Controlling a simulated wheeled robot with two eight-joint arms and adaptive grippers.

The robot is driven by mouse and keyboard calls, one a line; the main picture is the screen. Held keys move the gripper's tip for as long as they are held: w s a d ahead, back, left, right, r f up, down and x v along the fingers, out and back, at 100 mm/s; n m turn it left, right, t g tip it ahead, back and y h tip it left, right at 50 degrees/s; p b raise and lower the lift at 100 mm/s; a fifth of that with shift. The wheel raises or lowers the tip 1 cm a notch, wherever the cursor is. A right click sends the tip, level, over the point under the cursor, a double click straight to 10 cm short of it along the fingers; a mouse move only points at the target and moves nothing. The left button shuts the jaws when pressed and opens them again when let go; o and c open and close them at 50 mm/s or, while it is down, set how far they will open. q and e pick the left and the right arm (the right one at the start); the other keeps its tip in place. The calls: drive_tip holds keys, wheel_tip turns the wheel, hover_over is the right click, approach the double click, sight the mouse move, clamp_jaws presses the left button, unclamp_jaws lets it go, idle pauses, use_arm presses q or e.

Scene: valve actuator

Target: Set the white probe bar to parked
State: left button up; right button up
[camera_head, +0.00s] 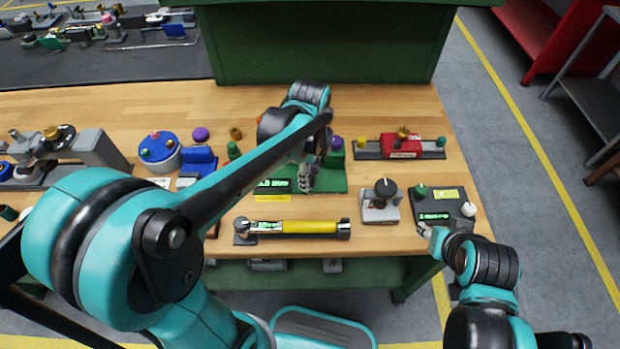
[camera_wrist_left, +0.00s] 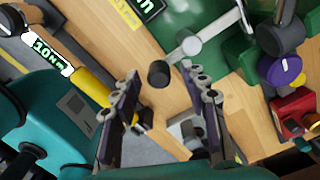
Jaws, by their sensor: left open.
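The green fixture (camera_head: 335,182) with a lit display stands at the middle of the bench; its green base (camera_wrist_left: 205,20) shows at the top of the left wrist view. In the head view I cannot make out the bar clearly. My left gripper (camera_wrist_left: 160,80) is open, with the black knob in view between its fingertips; I see no contact. In the head view its fingers (camera_head: 306,178) are over the fixture. My right gripper (camera_head: 430,236) is at the bench's front right; its opening is unclear.
A yellow-handled wrench (camera_head: 309,227) lies in front of the fixture. A grey block with a black knob (camera_head: 381,202) stands to its right. A red unit (camera_head: 402,145) is behind. A dark display box (camera_head: 445,208) is close to my right gripper.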

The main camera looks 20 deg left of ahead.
use_arm(q)
drive_tip(key=shift+f, duration=0.6)
drive_tip(key=shift+c, duration=0.3)
clamp_jaws()
